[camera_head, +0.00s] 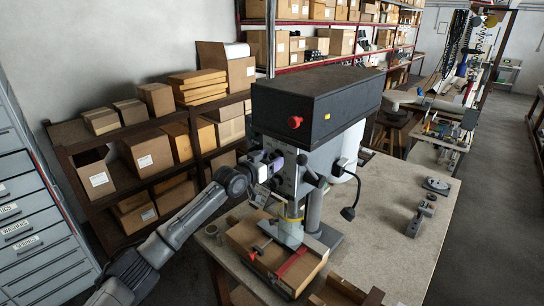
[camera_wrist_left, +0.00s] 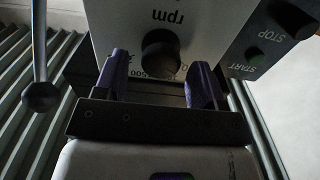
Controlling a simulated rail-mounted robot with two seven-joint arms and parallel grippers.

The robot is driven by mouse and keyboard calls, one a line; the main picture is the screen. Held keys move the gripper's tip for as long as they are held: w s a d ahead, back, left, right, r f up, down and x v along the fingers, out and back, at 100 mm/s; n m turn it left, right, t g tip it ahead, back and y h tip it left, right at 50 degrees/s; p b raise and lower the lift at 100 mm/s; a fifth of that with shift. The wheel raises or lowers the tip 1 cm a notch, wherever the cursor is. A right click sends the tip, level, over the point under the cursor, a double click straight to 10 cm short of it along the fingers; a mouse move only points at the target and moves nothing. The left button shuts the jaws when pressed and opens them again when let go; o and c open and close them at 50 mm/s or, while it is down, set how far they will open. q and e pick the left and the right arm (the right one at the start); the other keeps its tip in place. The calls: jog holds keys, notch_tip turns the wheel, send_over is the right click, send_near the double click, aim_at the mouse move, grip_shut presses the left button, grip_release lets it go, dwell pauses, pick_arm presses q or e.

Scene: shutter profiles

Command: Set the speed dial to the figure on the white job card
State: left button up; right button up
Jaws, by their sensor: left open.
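The speed dial (camera_wrist_left: 160,48) is a round black knob on the pale front panel of the drill press (camera_head: 318,105). The panel's "rpm" lettering shows upside down in the left wrist view. Part of a figure ending in "500" shows below the knob; the dial's setting cannot be read. My left gripper (camera_wrist_left: 160,72) is open, its two purple fingers on either side of the knob's lower edge, with no clear contact. In the head view my left gripper (camera_head: 266,166) is at the panel, hiding the dial. I cannot make out the job card's figure. My right gripper is not in view.
The START button (camera_wrist_left: 256,53) and STOP button stand right of the dial in the wrist view, and a ball-ended lever (camera_wrist_left: 40,96) hangs at left. The bench (camera_head: 385,232) is partly clear; shelves with cartons stand behind.

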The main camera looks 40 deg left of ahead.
pick_arm(q)
jog(key=shift+w, duration=0.6)
